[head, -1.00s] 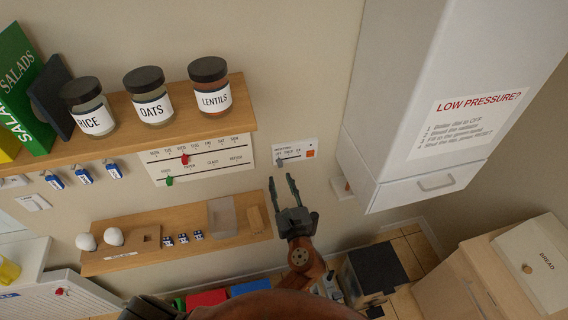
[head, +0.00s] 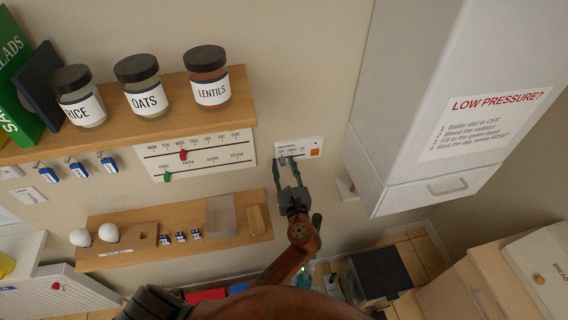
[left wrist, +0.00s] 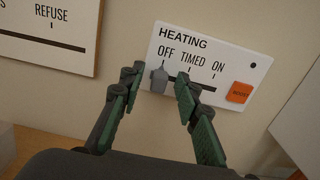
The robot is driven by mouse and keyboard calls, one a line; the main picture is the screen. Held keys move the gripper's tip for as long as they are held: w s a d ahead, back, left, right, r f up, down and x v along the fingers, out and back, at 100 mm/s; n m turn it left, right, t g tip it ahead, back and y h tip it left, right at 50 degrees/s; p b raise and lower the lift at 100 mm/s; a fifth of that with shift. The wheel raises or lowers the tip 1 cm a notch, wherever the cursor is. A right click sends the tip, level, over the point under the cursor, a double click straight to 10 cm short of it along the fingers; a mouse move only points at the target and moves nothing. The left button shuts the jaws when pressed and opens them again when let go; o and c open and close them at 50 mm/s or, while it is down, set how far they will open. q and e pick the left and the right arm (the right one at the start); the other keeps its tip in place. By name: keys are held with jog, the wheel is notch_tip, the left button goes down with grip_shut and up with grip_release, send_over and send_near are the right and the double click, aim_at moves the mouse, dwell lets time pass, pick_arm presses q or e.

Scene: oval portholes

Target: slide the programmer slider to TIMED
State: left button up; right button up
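The white HEATING panel (head: 312,147) is on the wall, and it fills the upper middle of the left wrist view (left wrist: 222,62). Its grey programmer slider knob (left wrist: 158,80) sits at the left end of the track, below OFF. TIMED is the middle mark and ON the right one. My left gripper (head: 286,161) is open at the panel's lower left. In the left wrist view its fingertips appear on either side of the knob, with gaps between; I cannot tell how far they are from the panel. My right gripper is not in view.
An orange button (left wrist: 239,92) is on the panel's right side. A day-and-bin slider board (head: 210,156) is to the left. A shelf with jars (head: 212,90) is above it, a lower shelf (head: 150,255) below. A white cabinet (head: 400,160) stands out at right.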

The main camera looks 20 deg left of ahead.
pick_arm(q)
jog(key=shift+w+a, duration=0.15)
jog(key=shift+w, duration=0.05)
grip_shut()
dwell(0.3)
dwell(0.3)
